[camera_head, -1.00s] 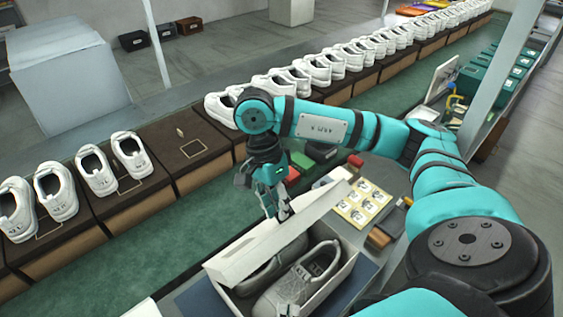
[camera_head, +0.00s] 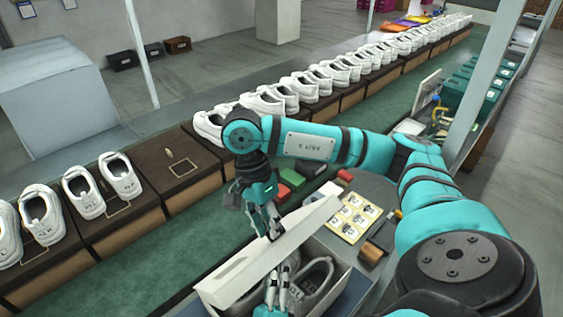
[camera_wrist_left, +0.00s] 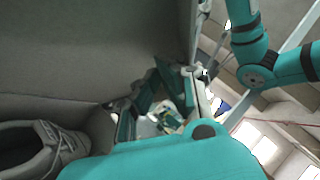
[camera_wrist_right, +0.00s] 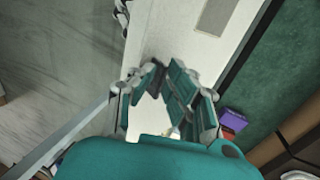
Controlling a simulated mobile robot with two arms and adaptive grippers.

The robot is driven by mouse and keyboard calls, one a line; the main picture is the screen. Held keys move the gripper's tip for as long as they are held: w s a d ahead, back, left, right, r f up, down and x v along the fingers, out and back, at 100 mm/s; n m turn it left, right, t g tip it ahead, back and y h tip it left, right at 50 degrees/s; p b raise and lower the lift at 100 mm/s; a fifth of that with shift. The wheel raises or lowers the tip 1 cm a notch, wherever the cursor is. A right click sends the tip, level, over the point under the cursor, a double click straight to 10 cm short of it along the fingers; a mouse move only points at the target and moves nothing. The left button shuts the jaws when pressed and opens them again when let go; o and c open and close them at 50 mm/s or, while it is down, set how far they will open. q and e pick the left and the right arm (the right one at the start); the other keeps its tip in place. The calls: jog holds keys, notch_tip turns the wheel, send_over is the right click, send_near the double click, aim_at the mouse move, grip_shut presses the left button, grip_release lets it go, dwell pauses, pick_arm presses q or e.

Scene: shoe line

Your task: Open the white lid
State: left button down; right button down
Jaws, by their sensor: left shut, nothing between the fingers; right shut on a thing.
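The white lid (camera_head: 308,228) is tilted up over the white shoebox (camera_head: 341,287), partly open. A grey shoe (camera_head: 318,277) shows inside the box, and also in the left wrist view (camera_wrist_left: 40,148). My right gripper (camera_head: 275,234) is shut on the lid's upper edge; in the right wrist view its fingers (camera_wrist_right: 164,78) are over the white lid (camera_wrist_right: 190,45). My left gripper (camera_head: 285,267) is shut and empty at the box opening, beside the lid's inner side. In the left wrist view the lid's shaded inner side (camera_wrist_left: 90,45) fills the upper left.
A tray of yellow cards (camera_head: 354,217) and a brown block (camera_head: 371,253) lie right of the box. Green and red blocks (camera_head: 291,179) lie behind my right gripper. The green conveyor (camera_head: 130,262) with brown boxes and white shoes runs behind.

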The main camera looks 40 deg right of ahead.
pick_arm(q)
jog(key=shift+w+r, duration=0.3)
jog(key=shift+w, duration=0.05)
jog(key=shift+w+r+n, duration=0.4)
jog(key=shift+w+r, duration=0.05)
jog(key=shift+w+r+y, duration=0.15)
jog(key=shift+r+y, duration=0.05)
jog(key=shift+y, duration=0.2)
pick_arm(e)
jog(key=shift+s, duration=0.1)
pick_arm(q)
jog(key=shift+t, duration=0.3)
pick_arm(e)
jog(key=c, duration=1.5)
grip_release()
jog(key=shift+f, duration=0.1)
jog(key=shift+o, duration=0.2)
jog(key=shift+d, duration=0.1)
